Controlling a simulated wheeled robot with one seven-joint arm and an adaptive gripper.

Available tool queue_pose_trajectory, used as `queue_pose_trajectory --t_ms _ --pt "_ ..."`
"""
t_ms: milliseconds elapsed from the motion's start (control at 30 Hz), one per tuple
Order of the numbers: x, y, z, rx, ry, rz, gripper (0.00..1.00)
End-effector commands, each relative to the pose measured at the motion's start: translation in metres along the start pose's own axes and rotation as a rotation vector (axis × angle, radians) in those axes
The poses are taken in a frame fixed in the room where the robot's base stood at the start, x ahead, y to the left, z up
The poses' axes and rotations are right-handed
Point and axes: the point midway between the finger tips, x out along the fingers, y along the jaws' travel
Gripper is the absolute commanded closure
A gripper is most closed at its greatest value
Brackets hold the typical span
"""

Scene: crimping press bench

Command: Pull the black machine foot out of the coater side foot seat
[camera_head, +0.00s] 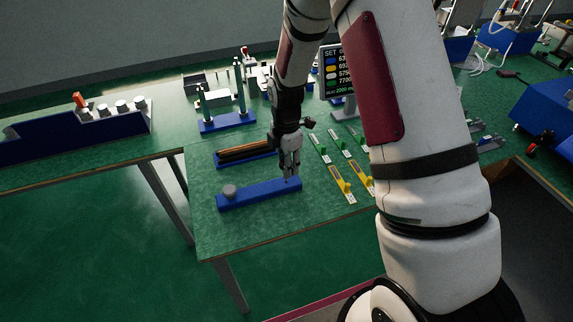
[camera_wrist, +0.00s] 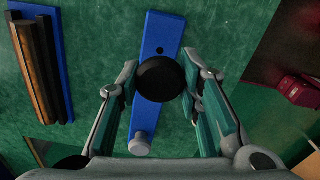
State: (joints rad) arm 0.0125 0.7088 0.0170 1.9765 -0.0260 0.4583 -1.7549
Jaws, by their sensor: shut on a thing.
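The black machine foot (camera_wrist: 160,79) shows as a round dark disc between my fingers in the wrist view. My gripper (camera_head: 290,173) is shut on it, with one finger on each side. It is over the right end of a blue bar-shaped seat block (camera_head: 258,196). The block also shows in the wrist view (camera_wrist: 168,27), with a dark open hole just beyond the foot. The foot looks close to the camera and seems to be above the block; its underside is hidden, so the gap cannot be told. In the head view my fingers hide the foot.
A grey knob (camera_head: 229,191) stands on the block's left end. Behind lies a blue tray with brown and black rods (camera_head: 245,151). Yellow (camera_head: 342,182) and green labelled tools lie to the right. A blue rack with green posts (camera_head: 228,122) stands behind. The table's front left is clear.

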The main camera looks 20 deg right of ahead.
Motion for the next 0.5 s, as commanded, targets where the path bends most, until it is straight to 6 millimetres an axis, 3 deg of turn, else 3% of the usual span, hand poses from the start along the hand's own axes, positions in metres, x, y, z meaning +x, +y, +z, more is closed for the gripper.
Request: queue_pose_trajectory --t_ms 233,500 --pt "-0.004 0.0 0.0 0.0 0.0 0.001 0.99" --pt "-0.023 0.0 0.0 0.001 0.0 0.002 0.99"
